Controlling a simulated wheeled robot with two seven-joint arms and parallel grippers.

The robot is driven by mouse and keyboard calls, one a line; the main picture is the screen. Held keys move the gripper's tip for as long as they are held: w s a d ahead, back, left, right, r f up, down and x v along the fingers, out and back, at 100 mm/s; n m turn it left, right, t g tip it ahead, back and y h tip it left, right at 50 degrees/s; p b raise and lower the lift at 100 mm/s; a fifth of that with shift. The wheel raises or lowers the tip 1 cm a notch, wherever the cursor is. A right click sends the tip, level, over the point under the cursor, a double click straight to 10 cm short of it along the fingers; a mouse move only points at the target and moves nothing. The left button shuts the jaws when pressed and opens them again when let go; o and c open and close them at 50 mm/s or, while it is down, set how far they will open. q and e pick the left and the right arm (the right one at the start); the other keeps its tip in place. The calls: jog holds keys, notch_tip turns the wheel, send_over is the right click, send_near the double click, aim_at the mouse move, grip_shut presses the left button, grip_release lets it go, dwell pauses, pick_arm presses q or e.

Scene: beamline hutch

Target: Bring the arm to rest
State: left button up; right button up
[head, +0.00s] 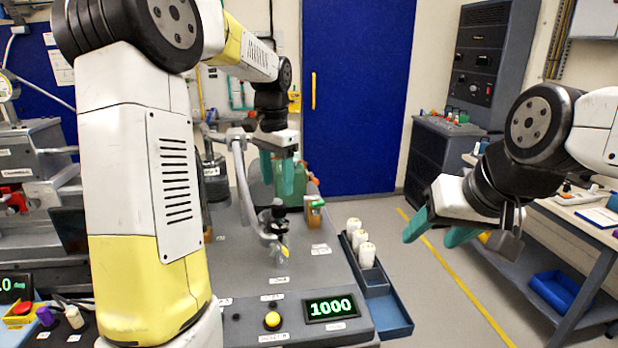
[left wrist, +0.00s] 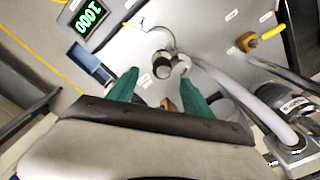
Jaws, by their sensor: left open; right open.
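My left arm comes in from the left in the head view and reaches over the grey instrument bench (head: 325,272). My left gripper (head: 282,178) has green fingers pointing down above the back of the bench. Its fingers are apart and empty; they also show in the left wrist view (left wrist: 158,90). A small dark clamp head on a grey curved arm (head: 247,190) stands below and in front of it; touching cannot be told. My right gripper (head: 432,232) is open and empty, held over the floor aisle at the right with its green fingers pointing left.
A blue tray (head: 388,312) with several white bottles (head: 354,228) sits along the bench's right edge. An orange-brown jar with a green top (head: 314,214) stands behind. A display reading 1000 (head: 331,307) is in front. A side table (head: 575,240) stands right. The floor between is clear.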

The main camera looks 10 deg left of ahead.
pick_arm(q)
jog(key=s+d+r+n+t+h, duration=0.1)
jog(key=s+n+t, duration=0.2)
jog(key=s, duration=0.8)
jog(key=s+d+r+n+t+h, duration=0.1)
jog(key=s+r+n+t, duration=0.1)
jog(key=s, duration=1)
jog(key=shift+s+n+t, duration=0.2)
jog(key=shift+n+t, duration=0.3)
jog(key=shift+n, duration=0.4)
jog(key=shift+c, duration=0.2)
